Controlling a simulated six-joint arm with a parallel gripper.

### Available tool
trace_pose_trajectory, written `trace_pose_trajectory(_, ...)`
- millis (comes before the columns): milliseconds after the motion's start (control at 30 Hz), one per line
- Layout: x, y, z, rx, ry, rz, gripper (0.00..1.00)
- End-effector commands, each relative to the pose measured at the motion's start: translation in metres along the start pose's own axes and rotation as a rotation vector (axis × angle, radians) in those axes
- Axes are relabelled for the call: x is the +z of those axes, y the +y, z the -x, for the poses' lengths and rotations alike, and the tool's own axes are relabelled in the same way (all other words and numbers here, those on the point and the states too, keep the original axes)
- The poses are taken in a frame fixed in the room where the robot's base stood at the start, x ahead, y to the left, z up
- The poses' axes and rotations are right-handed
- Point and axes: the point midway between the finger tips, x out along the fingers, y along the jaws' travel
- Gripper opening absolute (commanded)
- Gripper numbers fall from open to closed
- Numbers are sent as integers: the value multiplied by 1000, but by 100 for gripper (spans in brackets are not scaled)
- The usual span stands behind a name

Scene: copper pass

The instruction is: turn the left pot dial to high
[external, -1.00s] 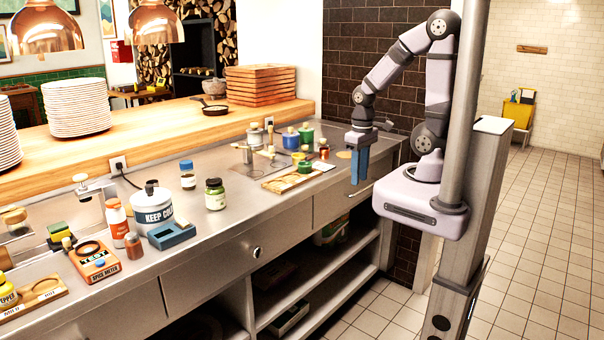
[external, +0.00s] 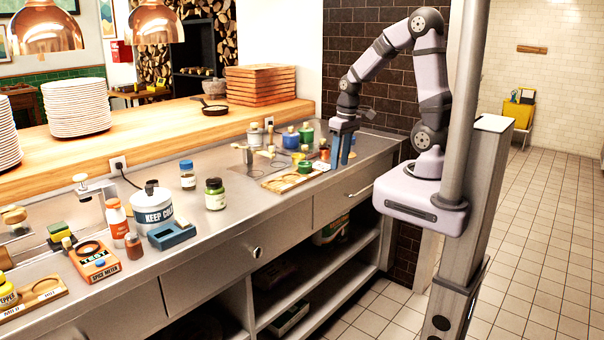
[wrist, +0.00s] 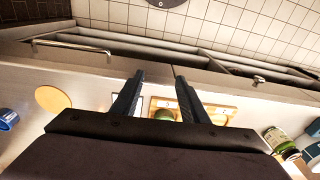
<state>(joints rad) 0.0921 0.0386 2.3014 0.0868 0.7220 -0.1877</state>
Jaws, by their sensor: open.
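My gripper (external: 340,165) is open and points down at the right end of the steel counter, beside a wooden board (external: 266,184). Its two dark fingers (wrist: 159,77) are apart in the wrist view, with nothing held between them. A green-topped item (wrist: 165,114) on the board shows between the fingers. A green pot (external: 306,136) and a blue-lidded pot (external: 290,138) stand at the back of the counter, left of my gripper. A white pot labelled KEEP (external: 153,208) stands far to the left. I cannot clearly make out a pot dial or its setting.
The counter holds a green-labelled jar (external: 215,194), a blue-capped jar (external: 187,175) and an orange spice meter (external: 95,262) on the left. A drawer handle (external: 358,189) sticks out from the counter front. The counter's middle stretch is fairly clear.

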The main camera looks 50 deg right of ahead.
Motion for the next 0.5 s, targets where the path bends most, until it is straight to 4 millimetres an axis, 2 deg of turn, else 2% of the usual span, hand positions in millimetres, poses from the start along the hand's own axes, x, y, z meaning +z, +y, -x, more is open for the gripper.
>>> trace_pose_trajectory(33,-25,9,6,-9,24,1,40)
trace_pose_trajectory(100,-59,22,12,-21,63,17,40)
trace_pose_trajectory(300,-145,69,26,-37,178,61,40)
trace_pose_trajectory(400,-176,91,30,-35,227,83,40)
trace_pose_trajectory(500,-197,109,33,-30,264,100,40)
